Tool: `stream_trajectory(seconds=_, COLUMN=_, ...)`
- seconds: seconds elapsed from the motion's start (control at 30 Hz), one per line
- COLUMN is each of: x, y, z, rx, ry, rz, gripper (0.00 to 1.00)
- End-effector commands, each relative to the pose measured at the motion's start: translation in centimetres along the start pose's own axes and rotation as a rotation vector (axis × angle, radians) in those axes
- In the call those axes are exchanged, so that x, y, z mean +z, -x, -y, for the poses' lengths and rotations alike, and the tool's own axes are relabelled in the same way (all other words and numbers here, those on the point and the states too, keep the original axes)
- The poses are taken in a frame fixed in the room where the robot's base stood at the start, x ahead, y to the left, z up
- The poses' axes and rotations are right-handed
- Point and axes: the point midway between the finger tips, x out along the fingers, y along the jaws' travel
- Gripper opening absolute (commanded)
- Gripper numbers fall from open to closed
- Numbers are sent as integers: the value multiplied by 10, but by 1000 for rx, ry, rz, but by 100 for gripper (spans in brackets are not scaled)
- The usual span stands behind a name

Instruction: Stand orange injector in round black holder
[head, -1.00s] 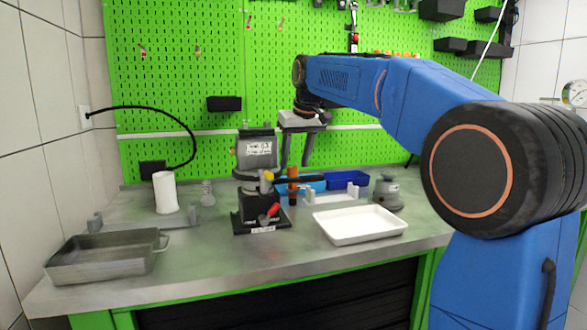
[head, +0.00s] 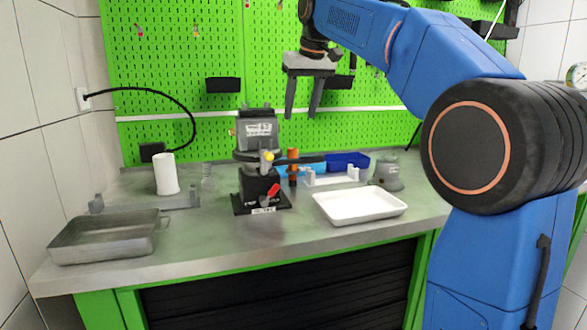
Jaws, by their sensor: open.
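The orange injector (head: 292,154) is upright just right of the black test device (head: 258,162), with its orange top showing and a darker lower body. A round black holder arm (head: 308,159) reaches right from the device at the injector's mid-height. I cannot tell whether the injector stands in it or behind or in front of it. My gripper (head: 302,117) points down with two fingers apart and nothing between them. It is above the injector in the picture, with a clear gap below the fingertips.
A white tray (head: 360,217) lies at the front right and a grey metal pan (head: 75,245) at the left. A white cylinder (head: 166,173) stands at back left. Blue bins (head: 348,161) and a grey round device (head: 387,175) stand behind the tray. The bench front centre is free.

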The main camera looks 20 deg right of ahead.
Motion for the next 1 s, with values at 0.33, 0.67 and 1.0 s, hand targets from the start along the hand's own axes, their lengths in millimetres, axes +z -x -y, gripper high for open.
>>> stream_trajectory(seconds=0.33, x=1, y=-63, z=0, rx=0, ry=0, rz=2, gripper=48)
stream_trajectory(seconds=0.67, x=1, y=-100, z=0, rx=0, ry=0, rz=0, gripper=48)
stream_trajectory(seconds=1.0, x=9, y=-134, z=3, rx=0, ry=1, rz=2, gripper=48)
